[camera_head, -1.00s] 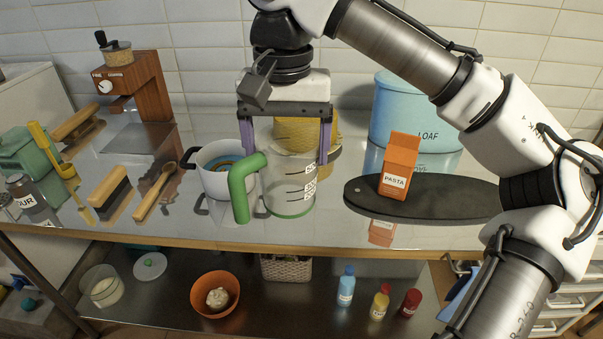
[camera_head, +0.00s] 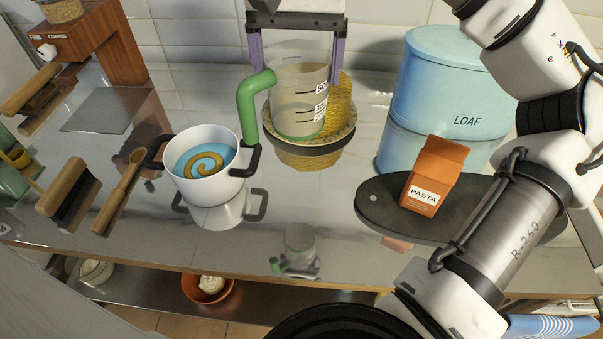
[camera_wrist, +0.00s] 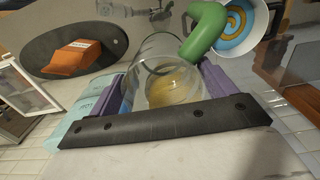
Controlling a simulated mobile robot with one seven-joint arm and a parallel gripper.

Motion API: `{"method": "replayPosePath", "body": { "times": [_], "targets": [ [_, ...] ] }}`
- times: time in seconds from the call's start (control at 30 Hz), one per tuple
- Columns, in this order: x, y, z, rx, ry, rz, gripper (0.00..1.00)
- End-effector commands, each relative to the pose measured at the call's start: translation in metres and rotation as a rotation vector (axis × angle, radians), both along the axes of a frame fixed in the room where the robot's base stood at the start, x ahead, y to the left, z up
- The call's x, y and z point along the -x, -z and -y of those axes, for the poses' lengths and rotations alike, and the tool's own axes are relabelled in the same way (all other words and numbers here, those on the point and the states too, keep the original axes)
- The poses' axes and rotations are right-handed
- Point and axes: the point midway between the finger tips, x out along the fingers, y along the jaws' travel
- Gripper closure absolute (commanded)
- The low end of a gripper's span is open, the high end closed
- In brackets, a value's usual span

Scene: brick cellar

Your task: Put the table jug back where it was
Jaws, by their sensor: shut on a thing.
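The table jug (camera_head: 297,100) is clear, with dark measuring marks, a green base rim and a bent green handle (camera_head: 248,105). My gripper (camera_head: 297,70) has purple fingers on either side of the jug's upper body and is shut on it. The jug is upright and held above the steel table (camera_head: 345,225), where its small reflection shows well below it. In the wrist view the jug (camera_wrist: 170,75) lies between the fingers, with its handle at the upper right. The fingertips' contact is partly hidden.
A white pot (camera_head: 207,175) with a blue and orange spiral stands left of the jug. A yellow woven thing (camera_head: 338,105) is behind it. An orange pasta box (camera_head: 434,175) stands on a dark oval board (camera_head: 380,205). A blue loaf bin (camera_head: 447,85) is behind. The front middle tabletop is clear.

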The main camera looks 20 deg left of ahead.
Motion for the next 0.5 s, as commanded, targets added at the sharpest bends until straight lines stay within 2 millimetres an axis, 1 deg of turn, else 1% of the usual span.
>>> {"method": "replayPosePath", "body": {
  "times": [0.07,0.17,0.37,0.5],
  "targets": [
    [0.000,0.003,0.000,0.000,-0.001,0.000,0.60],
    [0.000,0.016,0.000,0.000,-0.002,-0.003,0.60],
    [0.001,0.064,0.000,-0.003,-0.004,-0.005,0.60],
    [0.001,0.099,0.000,-0.002,-0.002,-0.006,0.60]
  ]
}}
